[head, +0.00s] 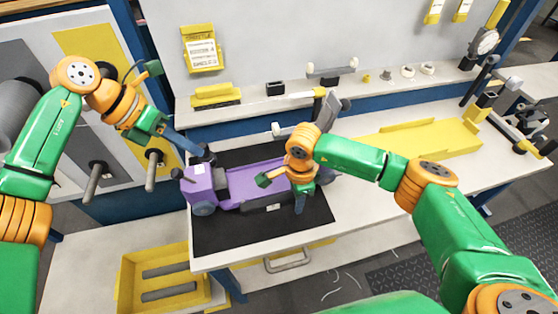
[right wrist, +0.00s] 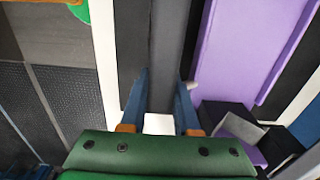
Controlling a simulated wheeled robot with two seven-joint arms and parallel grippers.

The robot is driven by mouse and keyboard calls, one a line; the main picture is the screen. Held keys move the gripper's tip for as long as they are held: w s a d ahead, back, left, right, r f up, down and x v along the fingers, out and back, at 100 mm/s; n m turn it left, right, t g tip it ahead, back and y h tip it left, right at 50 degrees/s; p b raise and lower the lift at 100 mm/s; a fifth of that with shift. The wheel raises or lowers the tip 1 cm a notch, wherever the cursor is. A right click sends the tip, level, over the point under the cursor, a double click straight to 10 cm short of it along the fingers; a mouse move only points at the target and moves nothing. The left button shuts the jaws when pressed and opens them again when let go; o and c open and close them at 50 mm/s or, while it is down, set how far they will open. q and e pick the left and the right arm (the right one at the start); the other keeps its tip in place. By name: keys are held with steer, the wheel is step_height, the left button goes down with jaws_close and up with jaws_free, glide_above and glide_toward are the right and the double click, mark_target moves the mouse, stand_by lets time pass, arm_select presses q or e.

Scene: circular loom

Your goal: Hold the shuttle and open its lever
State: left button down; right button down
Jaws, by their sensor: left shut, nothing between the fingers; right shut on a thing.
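The purple shuttle (head: 240,185) lies on a black mat (head: 225,240) at the front of the table. A dark knob (head: 177,173) sticks out at its left end; I cannot tell whether it is the lever. My left gripper (head: 203,152) is shut and empty, just above the shuttle's left end. My right gripper (head: 300,207) is at the shuttle's right part and hides some of it. In the right wrist view its blue fingers (right wrist: 160,92) are shut on a grey bar-like part of the shuttle, beside the purple body (right wrist: 235,50).
A yellow tray (head: 425,140) lies on the table to the right. A yellow bin (head: 125,275) stands below at the left. Bobbin pegs (head: 152,170) stick out at the left. A shelf (head: 355,85) with small parts runs along the back wall.

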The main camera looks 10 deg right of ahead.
steer(key=c, duration=0.6)
jaws_free()
steer(key=shift+f, duration=0.1)
steer(key=shift+o, duration=0.2)
steer(key=shift+w, duration=0.1)
step_height(320, 180, up, 11)
steer(key=shift+r, duration=0.55)
